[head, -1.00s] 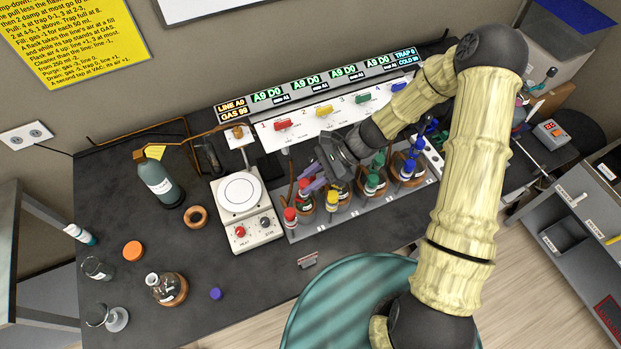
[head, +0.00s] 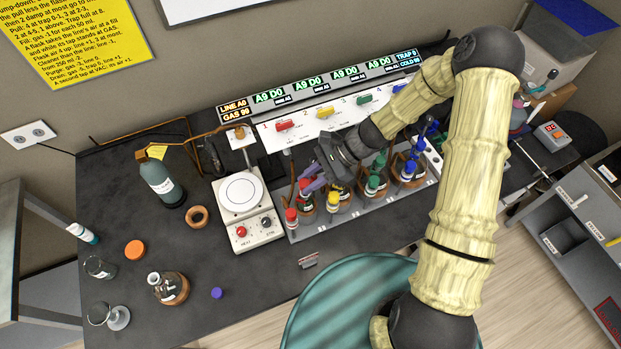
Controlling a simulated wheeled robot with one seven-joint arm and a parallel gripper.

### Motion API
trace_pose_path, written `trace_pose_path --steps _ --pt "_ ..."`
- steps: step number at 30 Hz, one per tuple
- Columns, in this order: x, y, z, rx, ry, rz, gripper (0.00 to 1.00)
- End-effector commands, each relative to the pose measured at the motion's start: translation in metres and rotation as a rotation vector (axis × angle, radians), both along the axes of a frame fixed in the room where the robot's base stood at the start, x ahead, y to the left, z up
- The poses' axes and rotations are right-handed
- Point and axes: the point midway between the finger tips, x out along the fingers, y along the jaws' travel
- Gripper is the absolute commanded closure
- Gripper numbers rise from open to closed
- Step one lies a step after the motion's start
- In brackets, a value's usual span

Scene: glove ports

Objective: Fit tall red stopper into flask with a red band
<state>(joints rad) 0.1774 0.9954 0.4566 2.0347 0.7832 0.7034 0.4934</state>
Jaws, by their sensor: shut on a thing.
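My gripper (head: 313,187), with purple fingers, is over the left end of the rack of flasks. It is shut on a small red piece (head: 303,184), seemingly the tall red stopper, mostly hidden by the fingers. Below it stands the leftmost flask (head: 306,207), in the red-marked place; the gripper hides its neck and most of its band. I cannot tell whether the stopper touches the neck. A red-capped side part (head: 291,215) stands at this flask's front left.
Flasks with yellow (head: 333,199), green (head: 373,183) and blue (head: 409,168) parts stand close on the right. A hotplate (head: 241,195) is just left. The tap panel (head: 330,118) rises behind. The front left bench is partly clear around a corked-base flask (head: 169,288).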

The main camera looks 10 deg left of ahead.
Motion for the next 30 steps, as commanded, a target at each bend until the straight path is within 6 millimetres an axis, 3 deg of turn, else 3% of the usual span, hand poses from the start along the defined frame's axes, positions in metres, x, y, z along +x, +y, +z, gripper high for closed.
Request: trace_pose_path --steps 30 --pt "0.0002 0.0 -0.0057 0.0 0.0 0.0 0.99"
